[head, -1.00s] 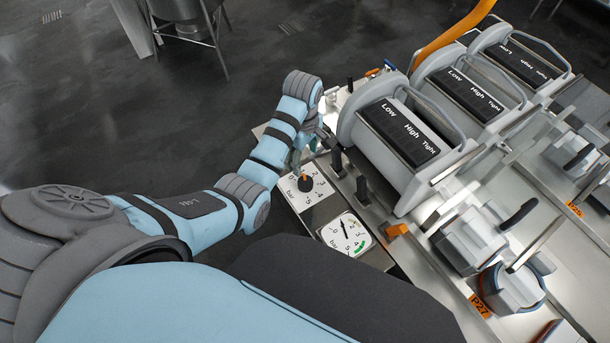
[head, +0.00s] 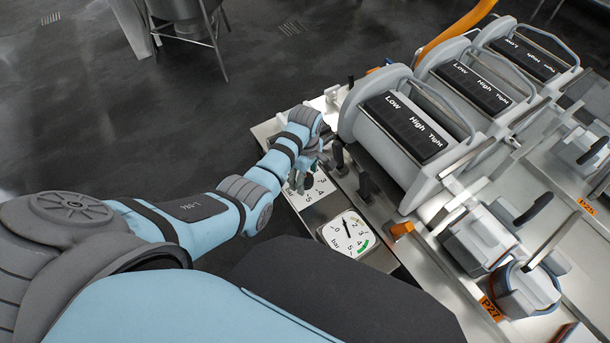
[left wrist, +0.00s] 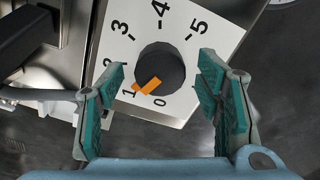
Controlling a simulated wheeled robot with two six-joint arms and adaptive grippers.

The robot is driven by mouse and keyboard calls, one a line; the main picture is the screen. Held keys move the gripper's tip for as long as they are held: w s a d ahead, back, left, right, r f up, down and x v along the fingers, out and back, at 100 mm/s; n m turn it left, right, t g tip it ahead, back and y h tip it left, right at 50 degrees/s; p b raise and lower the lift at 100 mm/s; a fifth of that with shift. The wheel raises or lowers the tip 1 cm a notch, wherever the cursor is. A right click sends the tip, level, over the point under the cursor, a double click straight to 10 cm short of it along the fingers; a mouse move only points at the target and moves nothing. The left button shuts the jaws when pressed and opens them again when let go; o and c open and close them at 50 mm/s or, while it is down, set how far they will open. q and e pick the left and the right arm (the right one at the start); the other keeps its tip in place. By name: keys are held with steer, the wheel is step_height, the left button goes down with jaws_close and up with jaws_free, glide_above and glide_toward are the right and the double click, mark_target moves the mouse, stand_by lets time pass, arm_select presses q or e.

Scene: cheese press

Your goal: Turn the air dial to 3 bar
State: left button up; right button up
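The air dial is a white square plate marked 0 to 5, with a dark round knob (left wrist: 160,68) and an orange pointer (left wrist: 147,87) near the 1, on the side toward 0. In the head view its plate (head: 320,188) shows partly; my left gripper (head: 297,180) covers the knob. In the left wrist view my left gripper (left wrist: 162,97) is open, one finger on each side of the knob, with gaps to both. My right gripper is not in view.
Dark upright levers (head: 363,187) stand just right of the dial. An orange part (head: 401,229) sits right of the gauge. Grey press drums (head: 405,125) labelled Low, High, Tight fill the right side. Dark floor (head: 90,110) lies open at left.

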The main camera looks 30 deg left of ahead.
arm_select(q)
steer(key=c, duration=1.1)
steer(key=shift+r+m+p, duration=0.15)
steer(key=shift+m+p, duration=0.8)
steer(key=shift+m, duration=0.15)
steer(key=m+p, duration=0.1)
steer(key=m, duration=0.2)
steer(key=shift+m+p, duration=0.3)
steer(key=shift+p, duration=0.1)
steer(key=m+p, duration=0.1)
steer(key=m, duration=0.4)
steer(key=shift+w, duration=0.1)
steer(key=m, duration=0.4)
steer(key=shift+p, duration=0.4)
steer(key=shift+m, duration=1.5)
